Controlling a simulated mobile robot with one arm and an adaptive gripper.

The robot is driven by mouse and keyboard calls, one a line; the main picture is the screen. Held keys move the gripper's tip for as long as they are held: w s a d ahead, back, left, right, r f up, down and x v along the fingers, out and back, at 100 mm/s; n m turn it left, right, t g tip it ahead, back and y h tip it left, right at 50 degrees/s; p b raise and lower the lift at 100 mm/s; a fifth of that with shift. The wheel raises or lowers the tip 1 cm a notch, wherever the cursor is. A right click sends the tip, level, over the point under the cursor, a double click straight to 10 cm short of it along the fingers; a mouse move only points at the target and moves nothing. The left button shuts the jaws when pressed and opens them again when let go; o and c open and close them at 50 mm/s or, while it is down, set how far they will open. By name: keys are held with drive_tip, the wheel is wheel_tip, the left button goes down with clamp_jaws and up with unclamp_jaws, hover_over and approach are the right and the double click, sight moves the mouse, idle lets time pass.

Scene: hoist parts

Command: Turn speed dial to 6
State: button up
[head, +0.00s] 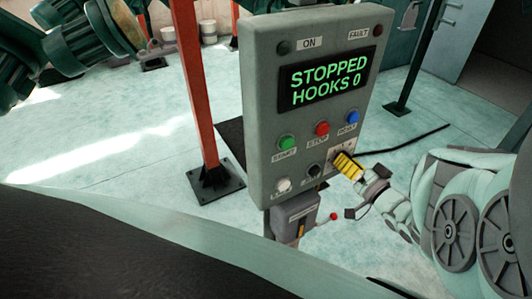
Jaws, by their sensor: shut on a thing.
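A grey control box (258,110) stands in the middle of the head view, with a screen (326,80) reading "STOPPED HOOKS 0". My gripper (346,164), with yellow and black striped fingers, reaches in from the right to the box's lower right corner. Its fingers are shut on the speed dial there, in front of a small pale plate (340,152). The fingers hide the dial, so its pointer and setting cannot be read.
Green (286,142), red (322,129) and blue (352,117) buttons sit above my gripper. A black knob (314,171) and a white button (283,185) are to its left. A small box with a red-tipped lever (333,216) hangs below. An orange post (196,90) stands left.

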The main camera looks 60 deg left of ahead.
idle(0.3)
drive_tip(key=o, duration=1.3)
drive_tip(key=shift+c, duration=0.2)
drive_tip(key=d, duration=1.2)
drive_tip(key=shift+s, duration=0.45)
